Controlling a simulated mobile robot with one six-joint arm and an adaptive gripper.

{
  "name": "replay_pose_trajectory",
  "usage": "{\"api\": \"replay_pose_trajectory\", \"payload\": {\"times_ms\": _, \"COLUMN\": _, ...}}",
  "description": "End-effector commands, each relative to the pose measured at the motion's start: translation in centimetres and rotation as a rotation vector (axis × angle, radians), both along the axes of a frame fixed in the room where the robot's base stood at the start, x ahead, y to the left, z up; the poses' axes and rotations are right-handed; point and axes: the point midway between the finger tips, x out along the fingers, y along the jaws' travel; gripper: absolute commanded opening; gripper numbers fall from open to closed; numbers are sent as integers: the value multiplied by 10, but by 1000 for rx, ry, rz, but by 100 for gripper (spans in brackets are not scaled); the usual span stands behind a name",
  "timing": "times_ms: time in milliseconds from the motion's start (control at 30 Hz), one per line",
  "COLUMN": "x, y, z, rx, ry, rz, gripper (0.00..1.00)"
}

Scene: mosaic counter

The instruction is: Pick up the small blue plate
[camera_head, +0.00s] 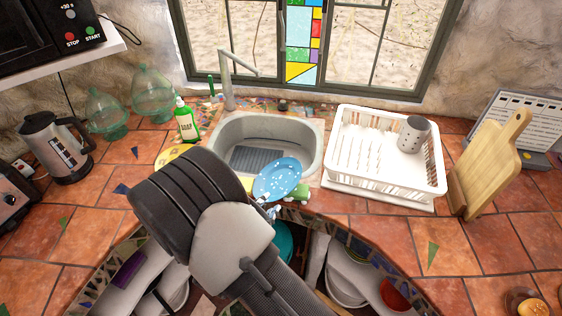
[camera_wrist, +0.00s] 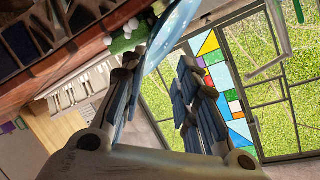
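The small blue plate (camera_head: 278,179) has pale speckles and sits tilted at the front right edge of the sink. I cannot tell what it rests on. My gripper (camera_head: 268,208) is at the plate's near edge, mostly hidden behind my arm. In the wrist view the plate (camera_wrist: 170,35) stands nearly edge-on, its lower part reaching between the fingers of my gripper (camera_wrist: 157,66). It lies close along the left finger, with a visible gap to the right finger. The fingers are open.
The sink (camera_head: 300,127) lies behind the plate. A green-and-white sponge (camera_head: 300,194) is just right of it. A white dish rack (camera_head: 385,186) with a grey cup (camera_head: 413,134) stands right. A soap bottle (camera_head: 185,121) stands left of the sink. Dishes fill the shelf below.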

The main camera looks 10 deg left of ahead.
Motion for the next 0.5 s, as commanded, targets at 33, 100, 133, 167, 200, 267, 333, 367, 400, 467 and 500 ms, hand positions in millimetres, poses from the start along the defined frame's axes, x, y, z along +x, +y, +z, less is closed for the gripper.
{"api": "replay_pose_trajectory", "payload": {"times_ms": 33, "x": -15, "y": -4, "z": -9, "rx": -49, "ry": -52, "rz": -10, "gripper": 29}}
{"api": "replay_pose_trajectory", "payload": {"times_ms": 100, "x": -29, "y": -11, "z": -13, "rx": -98, "ry": -128, "rz": -25, "gripper": 29}}
{"api": "replay_pose_trajectory", "payload": {"times_ms": 133, "x": -34, "y": -13, "z": -13, "rx": -117, "ry": -156, "rz": -28, "gripper": 29}}
{"api": "replay_pose_trajectory", "payload": {"times_ms": 167, "x": -39, "y": -16, "z": -13, "rx": -132, "ry": -181, "rz": -32, "gripper": 29}}
{"api": "replay_pose_trajectory", "payload": {"times_ms": 200, "x": -45, "y": -18, "z": -13, "rx": -150, "ry": -211, "rz": -33, "gripper": 29}}
{"api": "replay_pose_trajectory", "payload": {"times_ms": 267, "x": -51, "y": -20, "z": -12, "rx": -169, "ry": -245, "rz": -34, "gripper": 29}}
{"api": "replay_pose_trajectory", "payload": {"times_ms": 333, "x": -52, "y": -23, "z": -12, "rx": -182, "ry": -267, "rz": -37, "gripper": 29}}
{"api": "replay_pose_trajectory", "payload": {"times_ms": 367, "x": -51, "y": -24, "z": -12, "rx": -185, "ry": -273, "rz": -38, "gripper": 29}}
{"api": "replay_pose_trajectory", "payload": {"times_ms": 400, "x": -47, "y": -26, "z": -12, "rx": -186, "ry": -277, "rz": -40, "gripper": 29}}
{"api": "replay_pose_trajectory", "payload": {"times_ms": 467, "x": -38, "y": -30, "z": -12, "rx": -187, "ry": -278, "rz": -43, "gripper": 29}}
{"api": "replay_pose_trajectory", "payload": {"times_ms": 500, "x": -30, "y": -33, "z": -11, "rx": -188, "ry": -278, "rz": -44, "gripper": 29}}
